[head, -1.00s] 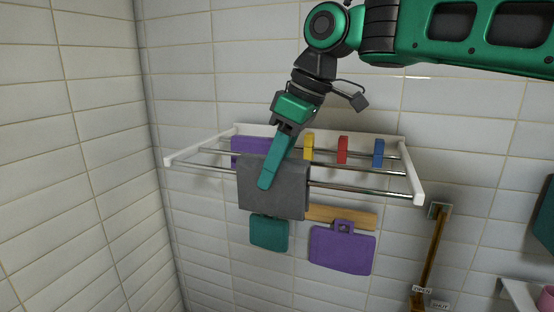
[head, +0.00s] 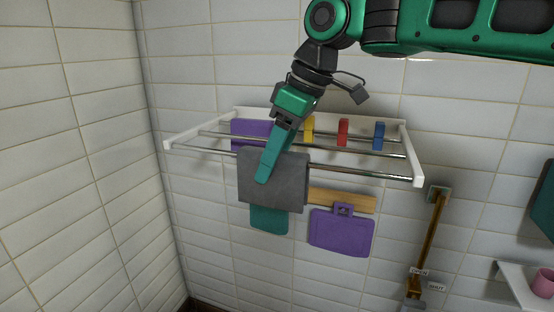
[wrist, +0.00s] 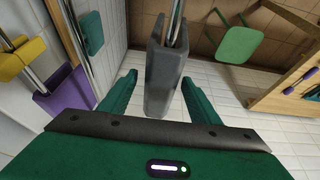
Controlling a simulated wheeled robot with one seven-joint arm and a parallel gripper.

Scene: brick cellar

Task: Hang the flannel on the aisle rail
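The grey flannel (head: 285,185) is draped over the front rail (head: 350,173) of the white wall rack, with its near side hanging down. In the wrist view the flannel (wrist: 160,80) straddles the rail, seen end on. My gripper (head: 263,180) is at the flannel, with a green finger lying over its front face. In the wrist view my gripper (wrist: 159,79) has its fingers apart, one on each side of the flannel. A gap shows at the left finger; contact at the right finger is unclear. The far side of the flannel is hidden in the head view.
A purple cloth (head: 247,133) and yellow, red (head: 343,132) and blue pegs are on the rack behind. Below, a teal item (head: 268,220) and a purple item (head: 341,235) hang near a wooden bar (head: 350,200). A green stool (wrist: 238,45) stands on the floor.

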